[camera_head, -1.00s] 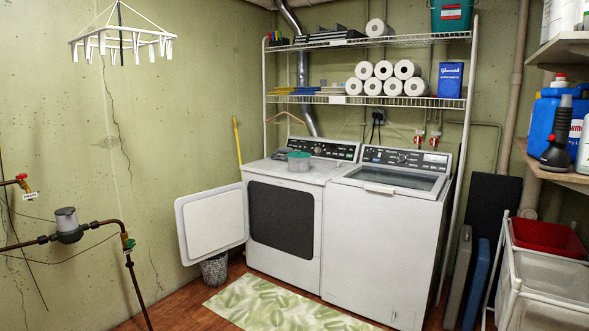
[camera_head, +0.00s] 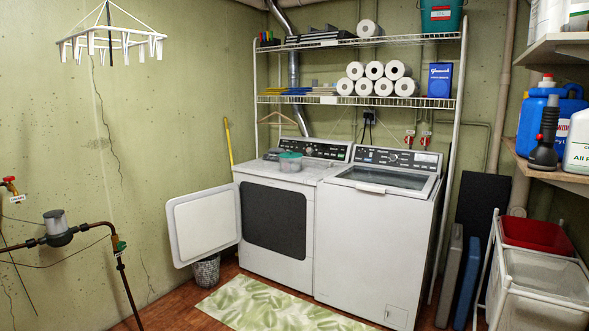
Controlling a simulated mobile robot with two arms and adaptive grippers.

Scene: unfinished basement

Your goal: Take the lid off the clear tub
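A small clear tub (camera_head: 291,166) stands on top of the white dryer (camera_head: 265,173), toward its back middle. A teal-green lid (camera_head: 290,155) sits on the tub. A dark grey folded item lies just left of the tub. Neither of my grippers shows in the head view, so I cannot see whether they are open or shut.
The dryer door (camera_head: 204,222) hangs open to the left. The washer (camera_head: 376,235) stands to the right of the dryer. A wire shelf (camera_head: 355,101) with paper rolls spans above both. A green leaf-patterned rug (camera_head: 270,305) lies on the floor in front. Laundry bins (camera_head: 545,290) stand at the right.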

